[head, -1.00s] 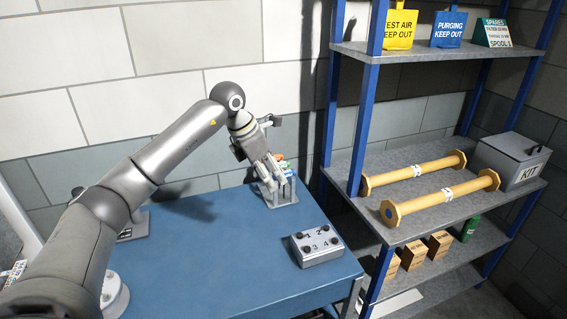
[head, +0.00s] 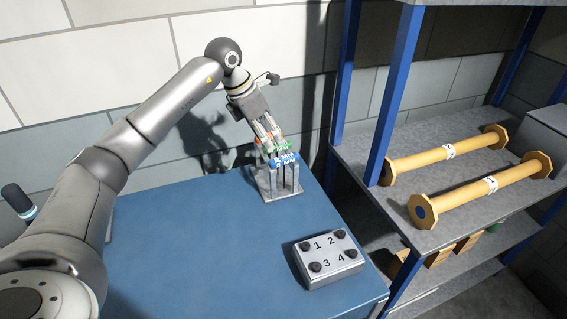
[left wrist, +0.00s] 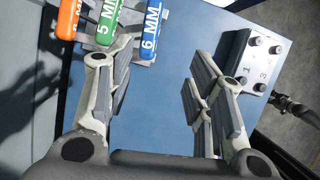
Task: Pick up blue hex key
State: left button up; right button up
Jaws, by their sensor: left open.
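The blue hex key (head: 286,160) has a blue handle and stands in a small grey rack (head: 281,193) on the blue table, nearest the camera of the keys there. In the left wrist view its handle (left wrist: 150,32) is marked 6 MM. Beside it are a green key (left wrist: 107,30) marked 5 MM and an orange key (left wrist: 69,18), partly cut off. My left gripper (head: 274,145) is open at the rack, close to the handles. In the left wrist view the blue handle lies at the upper end of the gap between its fingers, near the left finger. My right gripper is not in view.
A grey box (head: 329,259) with knobs numbered 1 to 4 sits on the blue table (head: 190,250) in front of the rack. A blue-framed shelf with yellow spools (head: 447,153) stands at the right. The table's middle is clear.

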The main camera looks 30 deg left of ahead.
aim_at(282, 157)
pick_arm(q)
jog(key=x, duration=0.4)
jog(key=p+x, duration=0.1)
jog(key=x, duration=0.1)
jog(key=shift+w+a+f, duration=0.2)
jog(key=shift+w+f, duration=0.1)
jog(key=shift+w, duration=0.05)
jog(key=p+x, duration=0.1)
jog(key=x, duration=0.1)
jog(key=p+x, duration=0.1)
jog(key=x, duration=0.2)
jog(key=shift+w+a+r, duration=0.1)
jog(key=shift+w+a, duration=0.1)
jog(key=shift+w, duration=0.15)
jog(key=shift+w+f, duration=0.1)
jog(key=shift+f, duration=0.15)
grip_shut()
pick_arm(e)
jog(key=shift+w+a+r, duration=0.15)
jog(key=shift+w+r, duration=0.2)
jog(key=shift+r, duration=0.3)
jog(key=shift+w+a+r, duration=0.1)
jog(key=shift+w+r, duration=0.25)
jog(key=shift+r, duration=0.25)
